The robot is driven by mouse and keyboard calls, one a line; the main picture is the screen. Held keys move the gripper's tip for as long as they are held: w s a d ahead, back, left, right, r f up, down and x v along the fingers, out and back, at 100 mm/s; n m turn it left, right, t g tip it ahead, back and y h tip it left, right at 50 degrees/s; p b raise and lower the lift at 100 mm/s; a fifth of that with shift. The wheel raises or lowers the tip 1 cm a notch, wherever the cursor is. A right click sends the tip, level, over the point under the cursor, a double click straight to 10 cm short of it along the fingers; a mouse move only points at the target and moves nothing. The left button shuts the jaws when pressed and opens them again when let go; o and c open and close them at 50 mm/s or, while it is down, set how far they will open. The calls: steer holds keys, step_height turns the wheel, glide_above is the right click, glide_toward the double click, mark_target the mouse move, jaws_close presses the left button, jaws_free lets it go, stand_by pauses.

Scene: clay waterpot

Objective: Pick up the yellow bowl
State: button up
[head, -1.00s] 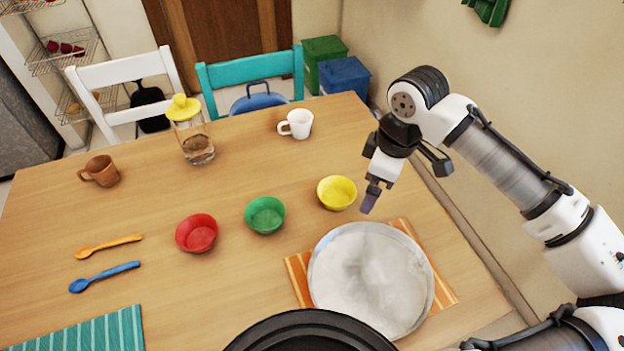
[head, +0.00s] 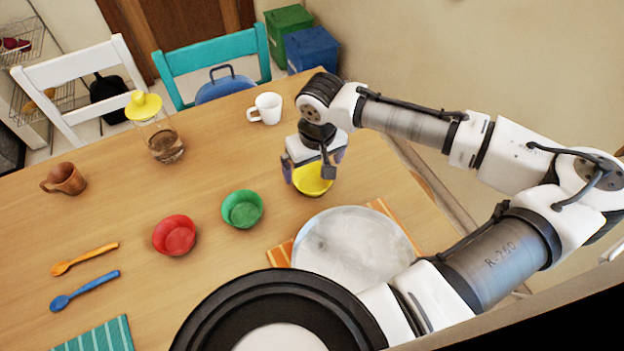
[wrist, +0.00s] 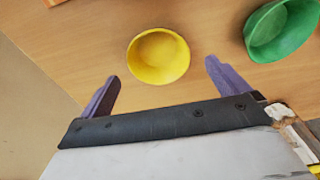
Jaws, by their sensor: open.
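The yellow bowl (head: 313,181) stands upright on the wooden table, near the table's far right side. It also shows in the wrist view (wrist: 158,56), empty, ahead of and between the two purple fingertips. My gripper (head: 314,170) is over the bowl in the head view and hides part of it. In the wrist view my gripper (wrist: 162,84) is open with nothing between its fingers. The fingers look apart from the bowl.
A green bowl (head: 242,209) and a red bowl (head: 175,235) stand to the left. A large metal plate (head: 350,250) lies on an orange mat in front. A white mug (head: 266,108) stands behind. A glass jar (head: 160,135) is further left.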

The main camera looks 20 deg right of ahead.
steer(key=shift+w+f+p, duration=0.15)
steer(key=shift+f+p, duration=0.05)
steer(key=shift+f, duration=0.9)
steer(key=shift+w+f+p, duration=0.2)
steer(key=shift+f+p, duration=0.05)
steer(key=shift+f, duration=0.8)
steer(key=shift+w+f+p, duration=0.15)
steer(key=shift+f+p, duration=0.05)
steer(key=shift+f, duration=0.9)
steer(key=c, duration=0.8)
steer(key=shift+r, duration=0.1)
steer(key=shift+c, duration=0.2)
